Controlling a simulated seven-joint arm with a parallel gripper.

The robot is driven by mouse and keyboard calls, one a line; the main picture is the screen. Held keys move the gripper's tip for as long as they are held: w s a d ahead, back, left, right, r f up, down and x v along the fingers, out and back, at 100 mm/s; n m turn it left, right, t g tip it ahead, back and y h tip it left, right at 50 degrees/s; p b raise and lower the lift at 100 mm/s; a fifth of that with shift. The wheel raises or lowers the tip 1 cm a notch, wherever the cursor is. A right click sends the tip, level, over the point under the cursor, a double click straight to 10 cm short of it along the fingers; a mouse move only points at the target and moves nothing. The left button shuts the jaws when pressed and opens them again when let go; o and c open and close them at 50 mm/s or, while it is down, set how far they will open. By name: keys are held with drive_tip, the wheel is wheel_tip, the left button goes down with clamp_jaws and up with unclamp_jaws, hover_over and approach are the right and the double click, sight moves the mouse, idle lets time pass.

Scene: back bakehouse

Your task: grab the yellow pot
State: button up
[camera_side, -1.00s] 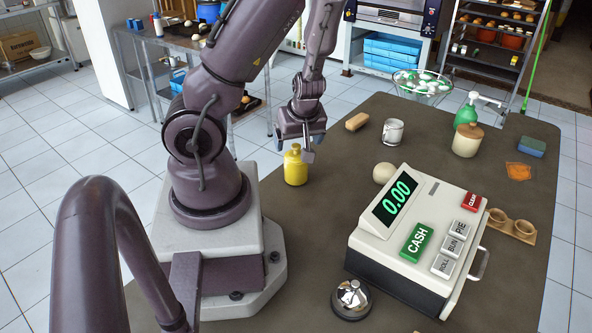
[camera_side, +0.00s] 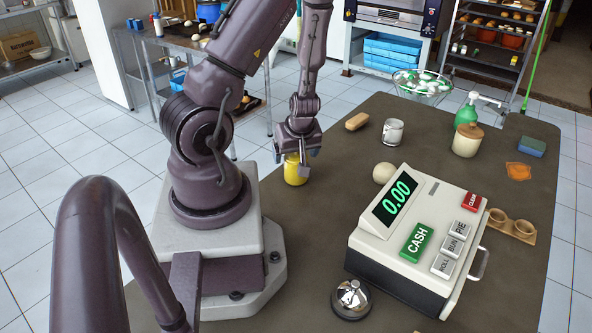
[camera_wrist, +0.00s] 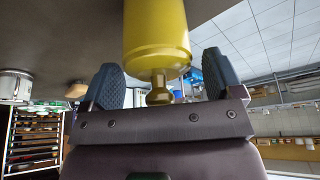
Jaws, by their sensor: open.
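The yellow pot (camera_side: 295,172) stands upright on the brown table, close to my arm's base. In the side view its top is hidden behind my gripper (camera_side: 297,162), which points down over it. In the wrist view the yellow pot (camera_wrist: 156,32) appears upside down, its knobbed lid toward the gap between my gripper's fingers (camera_wrist: 166,85). The fingers are open, one on each side of the knob. No finger is seen closed on the pot.
A white cash register (camera_side: 420,235) and a pale dough ball (camera_side: 384,173) stand to the right of the pot. A bread loaf (camera_side: 357,121), a metal mug (camera_side: 393,131) and a lidded jar (camera_side: 467,141) are farther back. A silver bell (camera_side: 351,298) sits at the front.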

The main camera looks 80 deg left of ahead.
drive_tip(key=shift+c, duration=0.3)
drive_tip(key=c, duration=1.4)
drive_tip(key=shift+o, duration=0.2)
drive_tip(key=shift+r, duration=0.15)
drive_tip(key=shift+r, duration=4.9)
